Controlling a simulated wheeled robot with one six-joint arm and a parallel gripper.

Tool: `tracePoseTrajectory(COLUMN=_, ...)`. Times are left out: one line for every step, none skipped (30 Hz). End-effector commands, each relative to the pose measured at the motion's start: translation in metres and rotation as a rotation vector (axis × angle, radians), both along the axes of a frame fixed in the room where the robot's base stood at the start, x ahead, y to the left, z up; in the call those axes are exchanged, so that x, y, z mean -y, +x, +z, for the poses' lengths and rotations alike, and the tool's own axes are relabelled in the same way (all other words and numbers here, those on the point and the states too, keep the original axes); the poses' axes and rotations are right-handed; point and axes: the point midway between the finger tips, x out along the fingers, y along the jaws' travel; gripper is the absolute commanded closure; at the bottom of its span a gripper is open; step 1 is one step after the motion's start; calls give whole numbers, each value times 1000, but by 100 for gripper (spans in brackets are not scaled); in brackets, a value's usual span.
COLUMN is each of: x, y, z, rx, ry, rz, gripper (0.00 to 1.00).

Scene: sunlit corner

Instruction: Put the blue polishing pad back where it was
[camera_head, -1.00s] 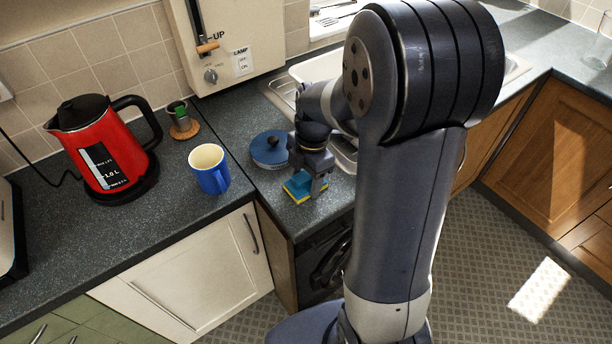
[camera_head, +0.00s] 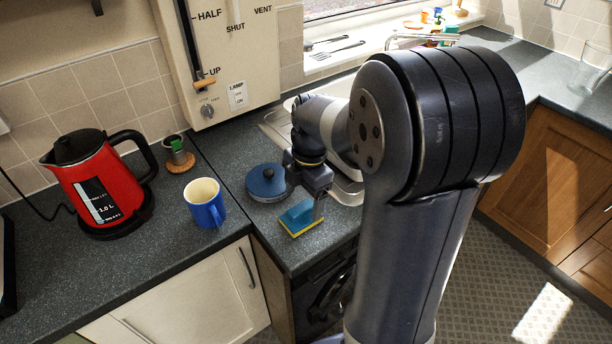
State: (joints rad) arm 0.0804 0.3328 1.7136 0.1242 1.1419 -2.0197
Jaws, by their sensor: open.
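The blue pad with a yellow underside (camera_head: 299,219) rests on the dark counter near its front edge. My gripper (camera_head: 305,204) is open just above and behind the pad. One finger shows at the pad's right side; the other is hard to make out. Whether the fingers touch the pad cannot be told.
A blue mug (camera_head: 206,204), a small pot on a cork coaster (camera_head: 179,156) and a red kettle (camera_head: 99,186) stand further left. The sink (camera_head: 346,187) is behind my arm.

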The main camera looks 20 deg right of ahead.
Motion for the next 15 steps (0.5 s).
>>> tracePoseTrajectory(x=2, y=1, z=13, rx=7, ry=-1, rz=-1, gripper=21)
tracePoseTrajectory(x=2, y=1, z=19, rx=5, ry=0, rz=-2, gripper=21)
tracePoseTrajectory(x=3, y=2, z=28, rx=5, ry=0, rz=-2, gripper=21)
tracePoseTrajectory(x=4, y=2, z=34, rx=5, ry=0, rz=-2, gripper=21)
tracePoseTrajectory(x=5, y=2, z=39, rx=4, ry=-1, rz=-1, gripper=21)
tracePoseTrajectory(x=6, y=2, z=46, rx=4, ry=0, rz=-2, gripper=21)
tracePoseTrajectory(x=6, y=2, z=51, rx=4, ry=0, rz=-2, gripper=21)
tracePoseTrajectory(x=7, y=2, z=56, rx=3, ry=0, rz=-2, gripper=21)
tracePoseTrajectory(x=7, y=3, z=61, rx=3, ry=0, rz=-2, gripper=21)
tracePoseTrajectory(x=8, y=3, z=64, rx=2, ry=1, rz=-2, gripper=21)
tracePoseTrajectory(x=8, y=2, z=66, rx=1, ry=0, rz=-2, gripper=21)
tracePoseTrajectory(x=8, y=2, z=69, rx=1, ry=0, rz=-2, gripper=21)
tracePoseTrajectory(x=9, y=2, z=71, rx=1, ry=0, rz=-2, gripper=21)
tracePoseTrajectory(x=9, y=2, z=72, rx=0, ry=0, rz=-2, gripper=21)
tracePoseTrajectory(x=9, y=2, z=73, rx=-1, ry=1, rz=-2, gripper=21)
